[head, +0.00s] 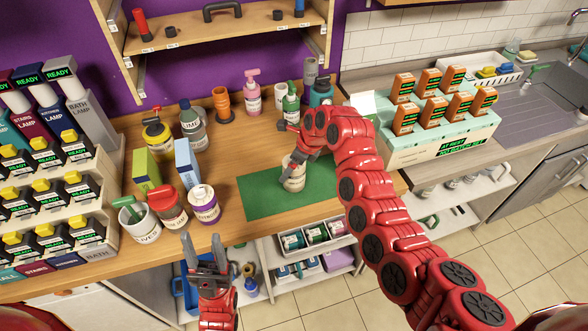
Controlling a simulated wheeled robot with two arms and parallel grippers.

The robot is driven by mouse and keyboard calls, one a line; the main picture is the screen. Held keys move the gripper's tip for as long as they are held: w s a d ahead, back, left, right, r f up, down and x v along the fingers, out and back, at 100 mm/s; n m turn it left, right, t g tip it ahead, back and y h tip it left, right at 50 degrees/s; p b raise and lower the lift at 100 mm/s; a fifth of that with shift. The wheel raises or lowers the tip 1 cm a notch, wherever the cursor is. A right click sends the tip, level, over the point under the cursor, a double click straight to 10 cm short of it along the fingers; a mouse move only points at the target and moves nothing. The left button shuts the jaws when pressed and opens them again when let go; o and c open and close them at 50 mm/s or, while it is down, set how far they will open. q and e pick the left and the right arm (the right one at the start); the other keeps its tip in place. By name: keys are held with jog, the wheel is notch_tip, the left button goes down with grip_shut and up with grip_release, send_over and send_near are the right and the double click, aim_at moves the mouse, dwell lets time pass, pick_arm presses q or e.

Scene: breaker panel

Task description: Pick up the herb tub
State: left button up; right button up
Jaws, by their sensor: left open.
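A small cream tub (292,178) stands on the green mat (255,198); its label is too small to read, so I cannot tell whether it is the herb tub. My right gripper (296,158) is at the top of this tub, with the red arm reaching in from the lower right. Its fingers are partly hidden, and I cannot tell whether they grip the tub. My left gripper (204,246) is open and empty, fingers pointing up, in front of the counter's front edge. Other labelled tubs stand left of the mat: a white one (140,222), a red-lidded one (168,208) and a purple-and-white one (203,204).
Bottles and pumps (252,92) stand behind the mat. A yellow-green box (146,170) and a pale blue box (187,163) stand left of it. A stepped rack (60,200) fills the far left. A pale green holder (440,140) with orange packs stands at right.

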jog(key=shift+a+f, duration=0.1)
jog(key=shift+f, duration=0.2)
jog(key=shift+w+a+f, duration=0.1)
jog(key=shift+f, duration=0.25)
jog(key=c, duration=1.5)
jog(key=shift+c, duration=0.2)
jog(key=shift+r, duration=0.15)
